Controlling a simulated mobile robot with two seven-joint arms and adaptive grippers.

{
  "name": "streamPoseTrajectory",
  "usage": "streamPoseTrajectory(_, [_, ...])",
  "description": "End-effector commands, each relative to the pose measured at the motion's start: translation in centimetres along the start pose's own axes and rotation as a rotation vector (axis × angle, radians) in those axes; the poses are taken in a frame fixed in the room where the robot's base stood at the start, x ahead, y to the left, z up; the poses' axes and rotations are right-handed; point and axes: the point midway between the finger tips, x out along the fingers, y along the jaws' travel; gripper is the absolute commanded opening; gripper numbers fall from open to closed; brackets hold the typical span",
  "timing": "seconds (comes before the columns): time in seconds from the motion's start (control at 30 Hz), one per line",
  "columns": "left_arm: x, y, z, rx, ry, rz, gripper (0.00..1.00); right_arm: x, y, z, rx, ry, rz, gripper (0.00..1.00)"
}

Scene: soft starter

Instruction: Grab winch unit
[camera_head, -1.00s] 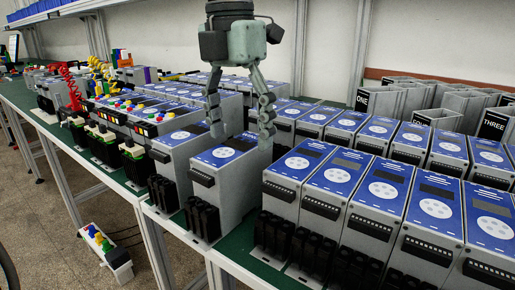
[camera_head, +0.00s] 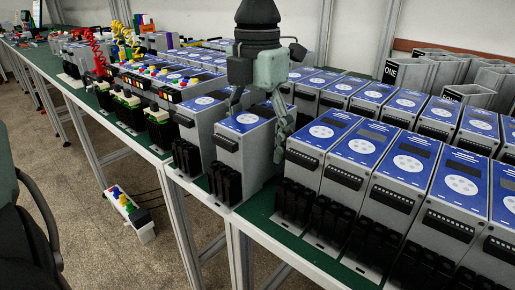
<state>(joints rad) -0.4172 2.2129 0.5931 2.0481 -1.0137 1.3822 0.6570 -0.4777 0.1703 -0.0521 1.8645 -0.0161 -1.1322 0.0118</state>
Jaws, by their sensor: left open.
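I cannot tell for sure which thing is the winch unit; none is legibly marked so. My left gripper (camera_head: 258,130) points down, open, over a grey box unit with a blue top (camera_head: 247,122) and black terminals at its front foot. One finger is at the top's far left side and the other hangs along the right side, so the fingers straddle the box. I cannot tell whether they touch it. The box stands upright on the green table top (camera_head: 262,207), with a gap on its right. My right gripper is not in view.
Similar blue-topped boxes (camera_head: 405,160) stand close in rows at right and behind. Green-black units with coloured buttons (camera_head: 160,128) stand at left. Grey bins (camera_head: 465,95) are at the back right. A dark chair-like shape (camera_head: 35,240) is at lower left.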

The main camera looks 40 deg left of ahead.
Motion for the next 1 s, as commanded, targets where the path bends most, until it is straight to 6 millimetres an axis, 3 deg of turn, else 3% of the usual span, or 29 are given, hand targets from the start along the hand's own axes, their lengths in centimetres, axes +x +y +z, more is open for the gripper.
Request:
streamPoseTrajectory(0.93, [0.45, 0.00, 0.00, 0.000, 0.000, 0.000, 0.74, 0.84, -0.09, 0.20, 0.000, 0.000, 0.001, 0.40])
streamPoseTrajectory(1.0, [0.45, 0.00, 0.00, 0.000, 0.000, 0.000, 0.68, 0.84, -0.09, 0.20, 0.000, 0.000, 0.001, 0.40])
